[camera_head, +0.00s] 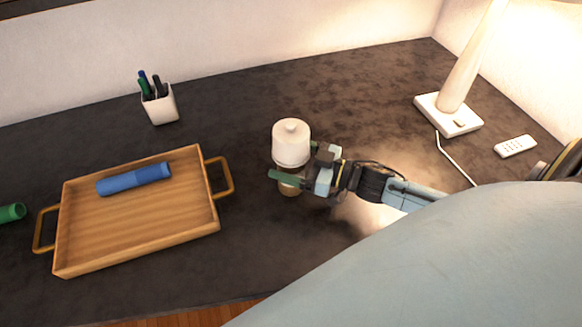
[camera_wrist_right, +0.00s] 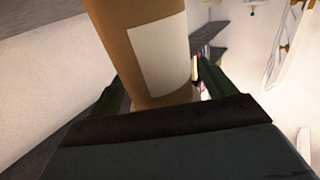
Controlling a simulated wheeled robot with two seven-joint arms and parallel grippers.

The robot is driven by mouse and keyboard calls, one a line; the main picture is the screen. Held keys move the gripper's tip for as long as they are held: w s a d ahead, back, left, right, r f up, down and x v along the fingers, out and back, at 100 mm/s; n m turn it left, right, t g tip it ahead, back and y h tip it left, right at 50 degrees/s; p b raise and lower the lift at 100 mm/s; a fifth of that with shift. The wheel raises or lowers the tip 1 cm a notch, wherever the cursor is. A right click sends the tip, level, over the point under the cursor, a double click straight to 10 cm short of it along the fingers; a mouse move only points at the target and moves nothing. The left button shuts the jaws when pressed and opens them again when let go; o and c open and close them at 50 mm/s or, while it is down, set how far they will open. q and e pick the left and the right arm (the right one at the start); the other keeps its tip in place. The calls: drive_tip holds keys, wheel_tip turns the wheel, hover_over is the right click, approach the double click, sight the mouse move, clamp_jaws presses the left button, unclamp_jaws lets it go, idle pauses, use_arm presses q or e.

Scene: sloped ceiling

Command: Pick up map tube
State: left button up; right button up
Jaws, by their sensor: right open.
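The map tube, a brown cylinder with a white cap and knob (camera_head: 291,145), stands upright on the dark desk. Its brown lower part (camera_head: 288,189) shows below the cap. In the right wrist view its brown side with a pale label (camera_wrist_right: 158,60) fills the middle. My right gripper (camera_head: 293,164) is open, with a green finger on either side of the tube. In the wrist view the fingers (camera_wrist_right: 150,85) also flank it; I cannot tell whether either touches it. My left gripper is not in view.
A wooden tray (camera_head: 140,230) holding a blue cylinder (camera_head: 134,178) lies to the left. A green cylinder (camera_head: 11,213) is at the left edge. A pen cup (camera_head: 160,105) stands behind. A lamp (camera_head: 448,113) and a white remote (camera_head: 515,146) are at right. The desk behind the tube is clear.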

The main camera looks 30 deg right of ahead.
drive_tip(key=c, duration=1.1)
drive_tip(key=shift+r, duration=0.1)
